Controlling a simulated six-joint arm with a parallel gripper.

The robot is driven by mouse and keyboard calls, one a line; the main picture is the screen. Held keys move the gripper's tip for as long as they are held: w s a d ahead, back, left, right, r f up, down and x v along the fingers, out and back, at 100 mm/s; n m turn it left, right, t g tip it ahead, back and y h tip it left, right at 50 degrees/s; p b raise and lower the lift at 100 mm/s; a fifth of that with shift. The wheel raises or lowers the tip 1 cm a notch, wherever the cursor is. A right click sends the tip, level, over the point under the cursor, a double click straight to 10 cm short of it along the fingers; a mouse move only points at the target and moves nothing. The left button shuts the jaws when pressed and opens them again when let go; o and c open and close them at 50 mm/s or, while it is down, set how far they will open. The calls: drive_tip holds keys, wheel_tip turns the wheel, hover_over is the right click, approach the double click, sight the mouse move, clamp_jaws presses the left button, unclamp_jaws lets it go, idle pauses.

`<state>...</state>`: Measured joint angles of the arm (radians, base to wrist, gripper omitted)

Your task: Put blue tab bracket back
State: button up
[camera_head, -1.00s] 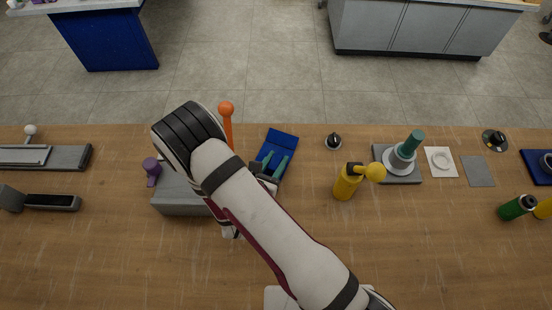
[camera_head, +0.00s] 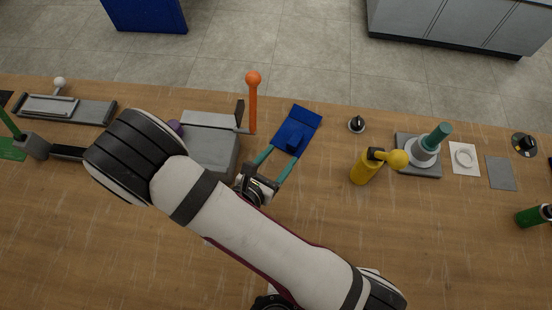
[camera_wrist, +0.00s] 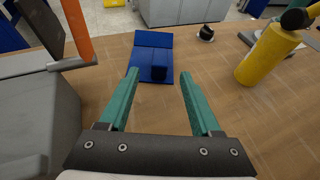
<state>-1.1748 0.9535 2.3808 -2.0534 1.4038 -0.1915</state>
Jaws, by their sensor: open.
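The blue tab bracket (camera_head: 302,118) lies on the wooden table in the head view, as a flat blue plate with a darker blue raised block (camera_head: 296,138) on its near part. The wrist view shows the bracket (camera_wrist: 152,40) straight ahead with its block (camera_wrist: 159,73). I cannot tell whether block and plate are one piece. My gripper (camera_head: 283,154) has teal fingers spread wide and empty, on the near side of the bracket. In the wrist view the fingers (camera_wrist: 159,73) point at the bracket, with the block between their tips in the picture, seemingly beyond them.
A grey machine (camera_head: 212,145) with an orange-knobbed lever (camera_head: 253,95) stands close left of my gripper. A yellow bottle (camera_head: 362,172) stands to the right, beside a grey fixture (camera_head: 418,168) with a teal-topped part. Bare table lies between gripper and bottle.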

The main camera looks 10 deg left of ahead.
drive_tip(key=shift+v, duration=0.85)
drive_tip(key=s+d+r+m+g+h, duration=0.3)
drive_tip(key=d+r+m+g, duration=0.3)
drive_tip(key=d+m, duration=0.35)
drive_tip(key=s+d+r+m+g+h, duration=0.25)
drive_tip(key=d+r+m+g, duration=0.3)
drive_tip(key=d+m, duration=0.4)
drive_tip(key=s+a+r+m+y, duration=0.2)
drive_tip(key=s+a+m+y, duration=0.2)
drive_tip(key=m, duration=0.5)
drive_tip(key=s+a+r+m+g+y, duration=0.1)
drive_tip(key=s+a+r+m+y, duration=0.2)
drive_tip(key=m+y, duration=0.5)
drive_tip(key=shift+s+a+r+m, duration=0.25)
drive_tip(key=shift+s+a+m, duration=0.2)
drive_tip(key=shift+s+m, duration=0.25)
